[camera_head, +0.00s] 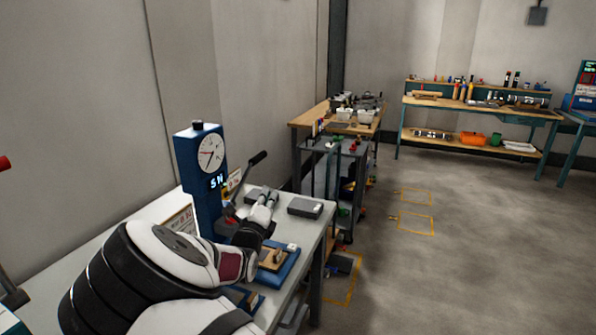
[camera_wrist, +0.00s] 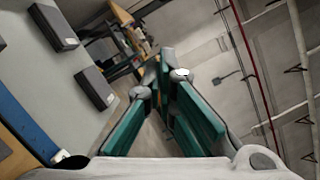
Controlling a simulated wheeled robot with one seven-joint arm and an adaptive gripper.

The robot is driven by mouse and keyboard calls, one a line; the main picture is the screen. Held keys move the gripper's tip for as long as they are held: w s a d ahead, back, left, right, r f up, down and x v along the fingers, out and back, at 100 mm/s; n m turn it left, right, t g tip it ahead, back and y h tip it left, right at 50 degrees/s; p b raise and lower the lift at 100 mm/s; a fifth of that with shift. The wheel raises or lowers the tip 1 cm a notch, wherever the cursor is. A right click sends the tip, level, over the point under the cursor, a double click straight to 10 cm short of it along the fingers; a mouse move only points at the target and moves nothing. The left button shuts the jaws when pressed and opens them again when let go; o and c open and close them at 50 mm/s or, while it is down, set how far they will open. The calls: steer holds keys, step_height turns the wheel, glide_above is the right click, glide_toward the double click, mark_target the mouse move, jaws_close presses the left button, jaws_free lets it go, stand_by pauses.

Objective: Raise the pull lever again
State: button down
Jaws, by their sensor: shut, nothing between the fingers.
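The pull lever (camera_head: 245,171) is a dark rod with a black grip on the side of a blue press (camera_head: 187,165). It slants up and to the right in the head view. The press has a round white dial (camera_head: 211,152) and a small display. My gripper (camera_head: 271,198) is just right of the lever and below its black grip, apart from the grip in the picture. Whether it touches the rod, I cannot tell. In the wrist view my gripper (camera_wrist: 161,72) has its teal-padded fingers converging, with nothing held. The lever is not recognisable in the wrist view.
A grey box (camera_head: 305,207) lies on the bench (camera_head: 318,228), and it also shows in the wrist view (camera_wrist: 96,88). A blue fixture with a wooden block (camera_head: 272,258) lies nearer the front. A cart (camera_head: 338,165) stands behind the bench. The floor (camera_head: 440,270) at right is clear.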

steer(key=w+a+r+b, duration=0.1)
steer(key=w+r, duration=0.2)
steer(key=w, duration=0.8)
steer(key=shift+a, duration=0.25)
steer(key=shift+r, duration=0.1)
